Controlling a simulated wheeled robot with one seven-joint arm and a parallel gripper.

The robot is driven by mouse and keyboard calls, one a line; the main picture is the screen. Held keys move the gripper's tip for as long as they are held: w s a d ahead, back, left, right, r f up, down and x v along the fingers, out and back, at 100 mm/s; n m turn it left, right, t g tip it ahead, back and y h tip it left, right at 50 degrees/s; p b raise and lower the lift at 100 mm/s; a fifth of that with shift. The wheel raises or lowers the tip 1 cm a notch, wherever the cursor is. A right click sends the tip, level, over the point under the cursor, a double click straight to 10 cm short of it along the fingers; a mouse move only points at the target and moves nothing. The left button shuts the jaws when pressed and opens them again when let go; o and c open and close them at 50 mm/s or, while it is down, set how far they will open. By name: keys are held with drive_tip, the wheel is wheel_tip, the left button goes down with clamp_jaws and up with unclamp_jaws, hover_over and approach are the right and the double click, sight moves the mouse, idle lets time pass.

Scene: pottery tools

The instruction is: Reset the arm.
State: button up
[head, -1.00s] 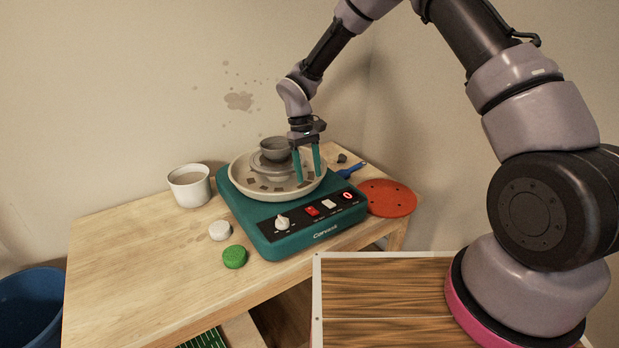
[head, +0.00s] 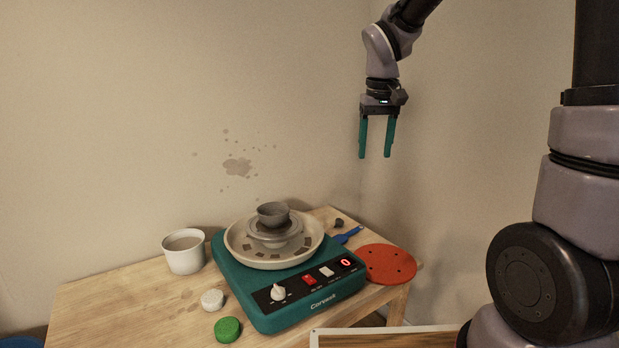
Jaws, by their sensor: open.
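My gripper (head: 375,155) hangs in the air in the head view, above and to the right of the pottery wheel. Its two teal fingers point down, apart, with nothing between them. The teal pottery wheel (head: 318,312) stands on the wooden table, with a knob, switches and a lit red indicator on its front. A grey bowl (head: 273,213) sits upright on the wheel's centre, inside the cream splash pan (head: 240,250). My gripper is clear of all of these.
On the wooden table (head: 120,310) are a white cup (head: 184,252), a white round piece (head: 212,300), a green round piece (head: 227,329), an orange disc (head: 386,264), a blue-handled tool (head: 348,235) and a small dark lump (head: 338,223). The air around my gripper is free.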

drive_tip(key=s+d+r+m+t+y, duration=0.1)
drive_tip(key=s+d+r, duration=0.3)
drive_tip(key=s, duration=0.4)
drive_tip(key=s+d+r+m+t+y, duration=0.1)
drive_tip(key=s+d+r+m+t, duration=0.3)
drive_tip(key=s, duration=0.4)
wheel_tip(320, 180, up, 2)
drive_tip(key=shift+s+d+t, duration=0.2)
drive_tip(key=shift+d+t, duration=0.1)
drive_tip(key=shift+d, duration=0.45)
